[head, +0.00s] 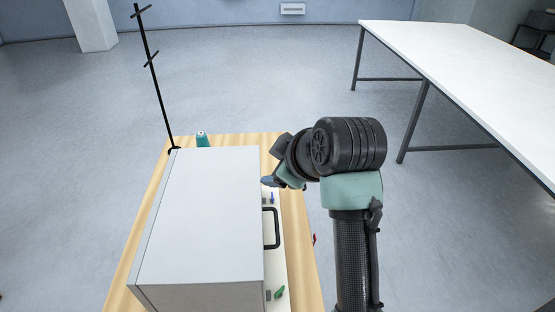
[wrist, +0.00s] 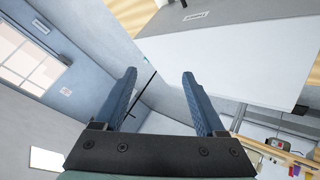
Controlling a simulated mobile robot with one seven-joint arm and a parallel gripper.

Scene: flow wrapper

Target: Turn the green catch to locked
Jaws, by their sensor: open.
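The green catch (head: 280,292) is a small green handle on the near end of the machine's right-hand front, beside a small grey part. It stands at a slant, and I cannot tell whether it is locked. My gripper (wrist: 159,74) is open and empty, with its two blue fingers apart. In the head view, my gripper (head: 270,181) is at the far end of the machine's front, well away from the green catch. My wrist hides part of it. I cannot make out the green catch in the wrist view.
The grey box-shaped machine (head: 203,215) stands on a wooden table (head: 125,268). Its front has a black handle (head: 277,228) and a blue catch (head: 272,198). A black pole (head: 158,85) and a green bottle-like thing (head: 202,140) stand behind. A white table (head: 465,62) is at right.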

